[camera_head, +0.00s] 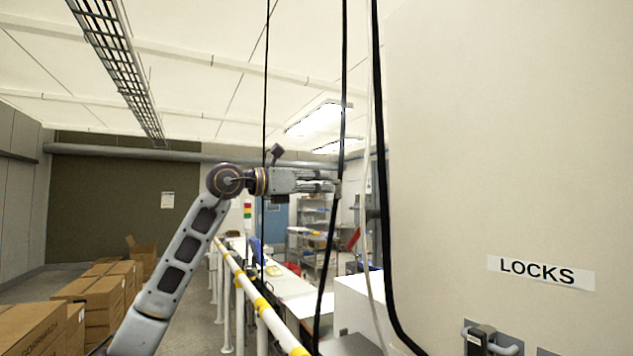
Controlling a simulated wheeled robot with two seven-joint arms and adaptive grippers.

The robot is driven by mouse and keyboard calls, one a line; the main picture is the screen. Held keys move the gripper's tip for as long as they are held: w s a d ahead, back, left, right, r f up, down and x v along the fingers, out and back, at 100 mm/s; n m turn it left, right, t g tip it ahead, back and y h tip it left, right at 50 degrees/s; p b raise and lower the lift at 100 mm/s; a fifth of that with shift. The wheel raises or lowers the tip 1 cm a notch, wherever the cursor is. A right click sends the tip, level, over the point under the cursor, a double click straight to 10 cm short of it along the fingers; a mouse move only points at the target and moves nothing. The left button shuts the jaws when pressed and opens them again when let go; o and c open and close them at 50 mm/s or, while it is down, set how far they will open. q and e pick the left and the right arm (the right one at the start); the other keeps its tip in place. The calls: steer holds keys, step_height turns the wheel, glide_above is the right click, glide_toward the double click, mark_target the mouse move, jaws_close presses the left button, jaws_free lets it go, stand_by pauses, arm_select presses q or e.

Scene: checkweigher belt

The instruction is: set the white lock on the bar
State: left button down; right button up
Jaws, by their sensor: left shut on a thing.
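My left gripper (328,187) is raised in the middle of the view, pointing right. Its fingers are shut on a small pale thing (338,188), which fits the white lock; the fingers and a black cable cover much of it, so its shape is unclear. At the lower right, under a sign that reads LOCKS (541,272), a grey bar (505,349) stands out from a pale panel. A dark lock (480,341) is at the left part of this bar. The gripper is well to the left of the bar and higher in the picture. My right gripper is not in view.
The pale panel (500,140) fills the right side. Black cables (379,150) hang between my gripper and the panel. A yellow-banded white railing (262,303) runs below. Cardboard boxes (105,300) stand at the left. Shelves (313,240) stand farther back.

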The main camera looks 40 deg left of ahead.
mark_target(337, 196)
arm_select(q)
steer(key=shift+w+d+p, duration=0.25)
steer(key=shift+w+p, duration=0.05)
steer(key=shift+w, duration=0.3)
steer(key=shift+p+x, duration=0.95)
steer(key=shift+x, duration=0.85)
steer(key=shift+p+x, duration=0.4)
steer(key=shift+x, duration=0.45)
steer(key=shift+w+d, duration=0.1)
steer(key=shift+f+b, duration=0.4)
steer(key=shift+f, duration=0.2)
steer(key=shift+f+b, duration=0.9)
steer(key=shift+f, duration=0.15)
steer(key=shift+f+b, duration=0.65)
steer(key=shift+f, duration=0.1)
steer(key=c, duration=1.2)
jaws_free()
steer(key=shift+c, duration=0.2)
